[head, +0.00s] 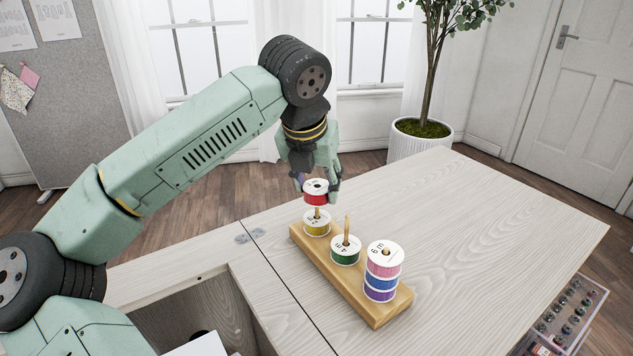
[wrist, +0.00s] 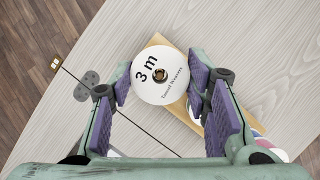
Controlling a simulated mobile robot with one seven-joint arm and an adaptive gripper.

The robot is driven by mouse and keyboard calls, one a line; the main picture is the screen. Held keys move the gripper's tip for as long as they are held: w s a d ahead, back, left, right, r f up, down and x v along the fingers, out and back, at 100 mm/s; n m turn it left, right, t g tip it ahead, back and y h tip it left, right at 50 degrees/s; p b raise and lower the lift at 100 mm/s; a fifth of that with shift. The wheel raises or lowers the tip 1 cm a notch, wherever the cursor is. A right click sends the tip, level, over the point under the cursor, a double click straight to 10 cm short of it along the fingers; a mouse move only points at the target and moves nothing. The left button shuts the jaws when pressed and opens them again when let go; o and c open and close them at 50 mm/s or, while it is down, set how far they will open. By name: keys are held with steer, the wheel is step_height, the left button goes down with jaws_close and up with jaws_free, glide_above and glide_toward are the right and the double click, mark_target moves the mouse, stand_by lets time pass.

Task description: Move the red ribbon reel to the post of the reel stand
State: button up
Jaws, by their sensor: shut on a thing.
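The red ribbon reel (head: 316,198) has a white top face, marked "3 m" in the wrist view (wrist: 150,91). My gripper (head: 318,190) is shut on its sides and holds it level. The reel is above the yellow reel (head: 317,228) at the far end of the wooden reel stand (head: 337,280), with a gap between the two. A short length of post (head: 317,212) shows in that gap and runs up to the red reel's underside. In the wrist view, something wood-coloured shows in the reel's centre hole; how far the post reaches inside is hidden.
On the stand's middle post is a green reel (head: 345,256), with the bare post tip above it. The near post carries a stack with pink (head: 383,268), blue and purple reels. The pale tabletop (head: 480,240) to the right is clear. An open cabinet well (head: 190,310) lies front left.

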steer(key=shift+f, duration=0.15)
steer(key=o, duration=1.1)
steer(key=v, duration=1.2)
steer(key=shift+a, duration=0.1)
steer(key=shift+s, duration=0.1)
